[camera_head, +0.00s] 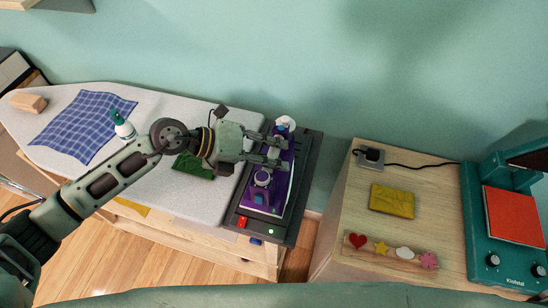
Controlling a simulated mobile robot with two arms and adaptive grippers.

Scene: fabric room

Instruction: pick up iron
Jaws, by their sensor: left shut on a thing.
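The purple iron (267,195) with a white top end rests on a dark stand (311,165) at the right end of the ironing board. My left gripper (280,153) reaches in from the left and is shut on the iron, its fingers at the iron's upper part. The fingers hide part of the iron's handle. I cannot tell whether the iron is lifted off the stand. My right gripper is not in view.
The ironing board (60,105) holds a blue checked cloth (80,128), a spray bottle (123,127), a green cloth (193,166) and a wooden block (28,102). A wooden table (345,215) at right holds a yellow cloth (392,201), a strip of patches (390,249) and a teal heat press (480,230).

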